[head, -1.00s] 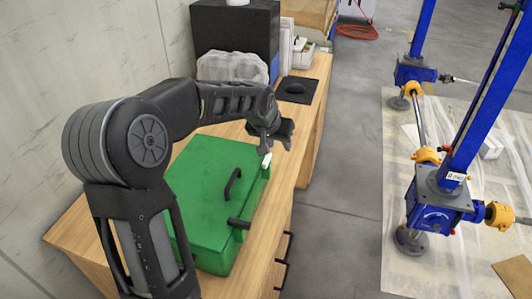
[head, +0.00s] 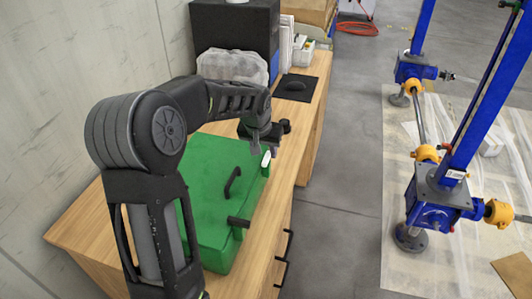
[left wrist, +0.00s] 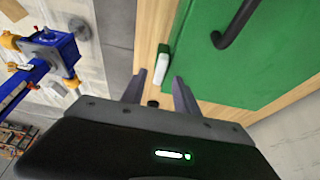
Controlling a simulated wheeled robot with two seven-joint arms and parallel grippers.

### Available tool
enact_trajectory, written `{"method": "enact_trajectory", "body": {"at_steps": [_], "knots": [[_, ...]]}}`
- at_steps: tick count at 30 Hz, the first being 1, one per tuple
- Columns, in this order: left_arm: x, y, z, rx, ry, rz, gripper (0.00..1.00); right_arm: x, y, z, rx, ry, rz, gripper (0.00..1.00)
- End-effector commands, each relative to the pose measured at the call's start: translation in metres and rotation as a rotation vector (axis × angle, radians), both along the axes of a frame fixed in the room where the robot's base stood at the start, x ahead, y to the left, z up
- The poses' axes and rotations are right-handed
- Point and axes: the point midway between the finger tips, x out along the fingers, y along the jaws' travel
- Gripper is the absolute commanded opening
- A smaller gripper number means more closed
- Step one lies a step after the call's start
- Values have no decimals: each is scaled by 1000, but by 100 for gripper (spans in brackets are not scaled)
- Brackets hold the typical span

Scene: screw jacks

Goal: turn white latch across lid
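The white latch (head: 265,160) sits at the far right edge of the green box (head: 216,166), upright in the picture. It also shows in the left wrist view (left wrist: 159,68), between and just beyond my fingertips. My left gripper (head: 265,152) points down at the latch. In the left wrist view its two fingers (left wrist: 159,80) are apart with nothing clearly between them; I cannot tell whether they touch the latch. The lid of the box is closed and has a black handle (head: 232,182). My right gripper is not in view.
A black latch-like lever (head: 238,222) sticks out at the box's near right edge. The wooden bench (head: 305,130) holds a black plate (head: 296,87) and a translucent container (head: 232,66) behind my arm. Blue screw jacks (head: 436,205) stand on the floor at right.

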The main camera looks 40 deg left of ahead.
Motion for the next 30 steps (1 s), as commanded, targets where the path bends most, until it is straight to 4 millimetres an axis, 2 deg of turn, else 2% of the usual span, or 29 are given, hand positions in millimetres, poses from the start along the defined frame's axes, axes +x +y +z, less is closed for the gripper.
{"method": "enact_trajectory", "body": {"at_steps": [6,16,30], "knots": [[9,4,-24,-1,1,1,36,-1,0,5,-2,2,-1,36],[11,4,-28,0,-1,1,36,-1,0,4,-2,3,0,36],[11,4,-27,0,-1,1,0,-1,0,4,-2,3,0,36]]}}
